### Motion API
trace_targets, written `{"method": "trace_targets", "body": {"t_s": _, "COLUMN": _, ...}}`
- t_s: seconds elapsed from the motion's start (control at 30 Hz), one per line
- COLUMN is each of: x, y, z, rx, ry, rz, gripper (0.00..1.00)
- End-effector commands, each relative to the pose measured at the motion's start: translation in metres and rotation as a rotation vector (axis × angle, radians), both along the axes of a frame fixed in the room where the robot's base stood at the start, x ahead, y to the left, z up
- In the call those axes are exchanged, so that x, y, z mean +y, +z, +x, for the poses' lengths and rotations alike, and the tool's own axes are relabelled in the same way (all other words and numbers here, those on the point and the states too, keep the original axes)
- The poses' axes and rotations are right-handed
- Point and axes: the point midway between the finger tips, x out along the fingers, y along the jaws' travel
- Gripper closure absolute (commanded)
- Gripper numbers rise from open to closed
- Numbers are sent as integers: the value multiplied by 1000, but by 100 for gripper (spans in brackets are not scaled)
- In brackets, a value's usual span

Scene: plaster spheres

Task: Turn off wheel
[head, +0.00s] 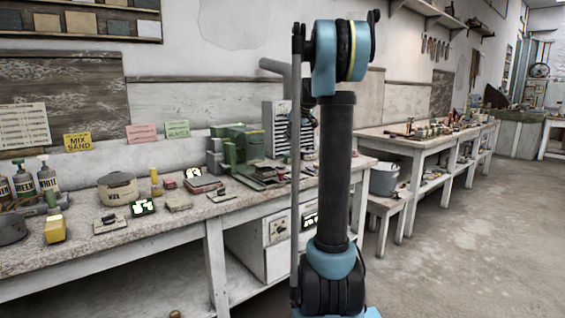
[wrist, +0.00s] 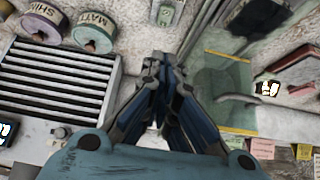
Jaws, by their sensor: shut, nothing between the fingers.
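My gripper (wrist: 160,62) shows in the wrist view with its dark fingers together and nothing between them. In the head view I cannot make it out behind my own arm. No thing is plainly marked as the wheel. A round, wheel-like shape (head: 538,70) is far off at the right back of the head view, too small to tell. A small plate with a dark round knob (head: 278,229) is on the white cabinet front under the left bench. A flat plate with a dark part (head: 110,223) lies near that bench's front edge. Their labels are not readable.
A grey slatted rack (wrist: 60,80) and round tins (wrist: 92,35) are near my gripper. The floor at right (head: 470,250) is clear.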

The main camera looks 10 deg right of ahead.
Motion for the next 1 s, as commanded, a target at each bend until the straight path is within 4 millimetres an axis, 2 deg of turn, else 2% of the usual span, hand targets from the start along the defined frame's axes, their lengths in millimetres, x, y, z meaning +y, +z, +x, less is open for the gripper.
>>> {"method": "trace_targets", "body": {"t_s": 0.37, "x": -1, "y": 0, "z": 3, "rx": -2, "ry": 2, "rz": 0, "gripper": 100}}
{"method": "trace_targets", "body": {"t_s": 0.53, "x": 1, "y": -6, "z": 7, "rx": -2, "ry": 2, "rz": 0, "gripper": 100}}
{"method": "trace_targets", "body": {"t_s": 0.67, "x": 6, "y": -20, "z": 15, "rx": -2, "ry": 2, "rz": 0, "gripper": 100}}
{"method": "trace_targets", "body": {"t_s": 1.0, "x": 23, "y": -69, "z": 45, "rx": -2, "ry": 2, "rz": 0, "gripper": 100}}
